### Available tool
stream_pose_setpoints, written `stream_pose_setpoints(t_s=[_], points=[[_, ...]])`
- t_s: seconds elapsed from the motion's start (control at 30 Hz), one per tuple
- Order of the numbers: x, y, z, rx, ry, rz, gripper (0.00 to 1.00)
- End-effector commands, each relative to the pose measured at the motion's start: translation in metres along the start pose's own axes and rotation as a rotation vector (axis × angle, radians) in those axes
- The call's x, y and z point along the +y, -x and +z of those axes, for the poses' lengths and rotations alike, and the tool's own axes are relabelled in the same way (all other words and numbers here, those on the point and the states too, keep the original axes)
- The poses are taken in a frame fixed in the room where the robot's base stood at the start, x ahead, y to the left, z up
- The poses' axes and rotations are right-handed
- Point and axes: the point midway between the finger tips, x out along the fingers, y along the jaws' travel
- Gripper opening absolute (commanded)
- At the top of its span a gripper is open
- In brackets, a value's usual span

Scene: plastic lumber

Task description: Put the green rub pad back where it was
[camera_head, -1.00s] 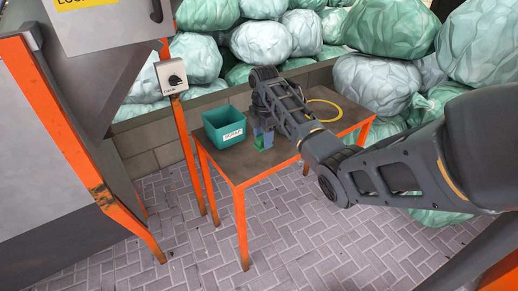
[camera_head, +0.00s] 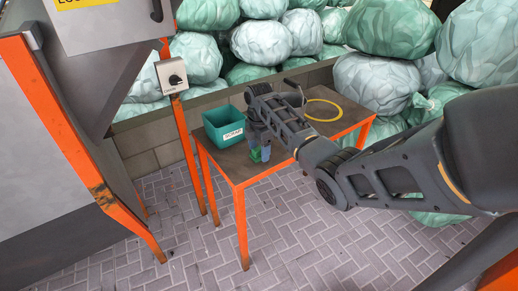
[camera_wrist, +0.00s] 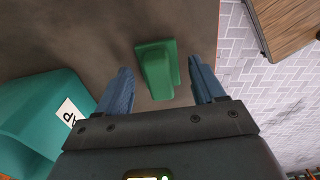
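The green rub pad (camera_wrist: 157,70) lies on the brown table top (camera_wrist: 100,30), between and just ahead of my two blue fingers in the wrist view. In the head view the pad (camera_head: 260,154) shows as a small green piece under my gripper (camera_head: 257,143). My gripper (camera_wrist: 160,90) is open in the wrist view, with a gap between each finger and the pad. The pad has a broad base and a narrower raised part.
A teal bin (camera_head: 224,129) with a white label stands on the table left of my gripper, and its edge also shows in the wrist view (camera_wrist: 40,110). A yellow ring (camera_head: 323,110) lies at the table's right. Orange legs (camera_head: 241,225) carry the table. Full bags stand behind it.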

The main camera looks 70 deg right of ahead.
Motion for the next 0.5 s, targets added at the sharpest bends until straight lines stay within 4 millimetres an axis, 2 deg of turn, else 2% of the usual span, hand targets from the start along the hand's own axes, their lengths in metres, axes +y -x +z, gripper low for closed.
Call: stream_pose_setpoints(t_s=[0.33,0.5], points=[[0.001,0.004,0.0,0.0,0.0,0.001,0.72],[0.001,0.027,0.0,-0.001,0.0,0.004,0.72]])
